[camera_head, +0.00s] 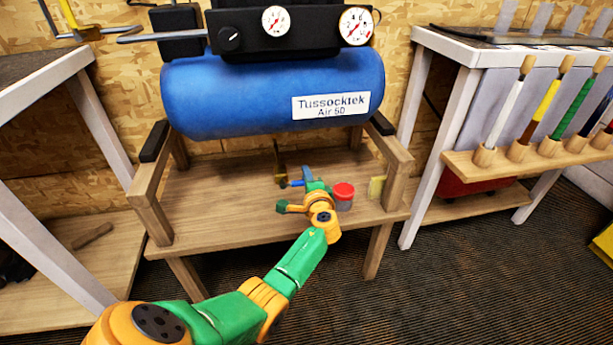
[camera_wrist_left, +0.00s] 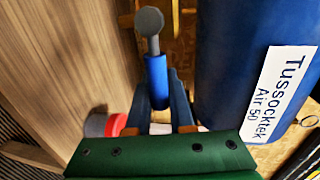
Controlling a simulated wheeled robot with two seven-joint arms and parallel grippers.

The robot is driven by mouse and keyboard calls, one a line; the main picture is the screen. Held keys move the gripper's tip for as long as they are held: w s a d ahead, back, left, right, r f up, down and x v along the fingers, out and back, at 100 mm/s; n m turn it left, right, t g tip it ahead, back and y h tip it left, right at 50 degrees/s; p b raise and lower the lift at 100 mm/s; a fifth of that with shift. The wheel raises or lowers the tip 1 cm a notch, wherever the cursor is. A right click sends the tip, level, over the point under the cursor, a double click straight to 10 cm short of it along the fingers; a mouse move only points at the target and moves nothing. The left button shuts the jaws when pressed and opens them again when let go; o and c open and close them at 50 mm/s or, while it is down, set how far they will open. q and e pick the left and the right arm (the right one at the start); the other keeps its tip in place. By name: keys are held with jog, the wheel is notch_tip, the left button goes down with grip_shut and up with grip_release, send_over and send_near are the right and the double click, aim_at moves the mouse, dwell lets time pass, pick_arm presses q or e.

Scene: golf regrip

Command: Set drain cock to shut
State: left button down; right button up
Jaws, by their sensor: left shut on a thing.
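The blue air tank (camera_head: 270,90), labelled Tussocktek Air 50, rests above a wooden shelf. Below it, the drain cock's blue lever (camera_head: 292,184) shows small in the head view, beside my left gripper (camera_head: 308,179). In the left wrist view, the blue lever (camera_wrist_left: 156,80) lies between the fingers of my left gripper (camera_wrist_left: 159,92), which is shut on it. A grey rounded fitting (camera_wrist_left: 151,22) joins the lever's far end. My gripper and wrist hide part of the cock in the head view. My right gripper is not in view.
A red-lidded jar (camera_head: 343,193) stands on the wooden shelf (camera_head: 225,205), close right of my left wrist. A yellow block or card (camera_head: 376,188) is near the stand's right leg. A rack (camera_head: 530,150) holds several coloured grips at right. The shelf's left part is clear.

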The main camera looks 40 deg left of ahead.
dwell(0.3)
pick_arm(q)
jog(key=c, duration=0.8)
grip_release()
jog(key=shift+f, duration=0.1)
jog(key=p+v, duration=0.2)
jog(key=v, duration=0.5)
jog(key=shift+s+p, duration=0.1)
jog(key=shift+p, duration=0.25)
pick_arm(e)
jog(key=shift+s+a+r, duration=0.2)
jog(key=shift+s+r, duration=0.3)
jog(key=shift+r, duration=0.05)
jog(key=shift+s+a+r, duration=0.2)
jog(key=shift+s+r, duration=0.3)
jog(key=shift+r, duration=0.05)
